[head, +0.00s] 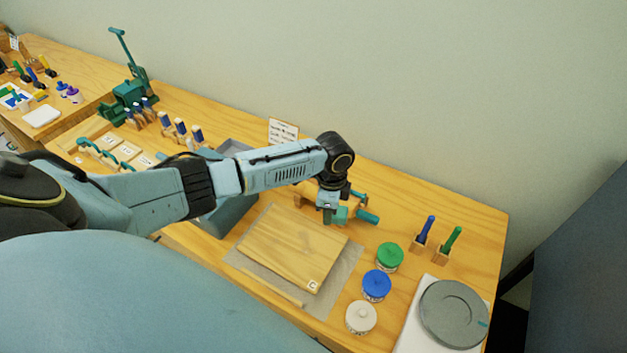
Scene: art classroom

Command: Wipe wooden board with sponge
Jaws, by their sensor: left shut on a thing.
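I cannot tell whether the piece touches the surface below. My right gripper is not in view.
Jars with green (390,256), blue (376,285) and white (361,317) lids stand right of the mat. A teal roller (367,217) lies close to the gripper. A grey round plate (454,312) is at the right. A grey bin (228,215) stands left of the board.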

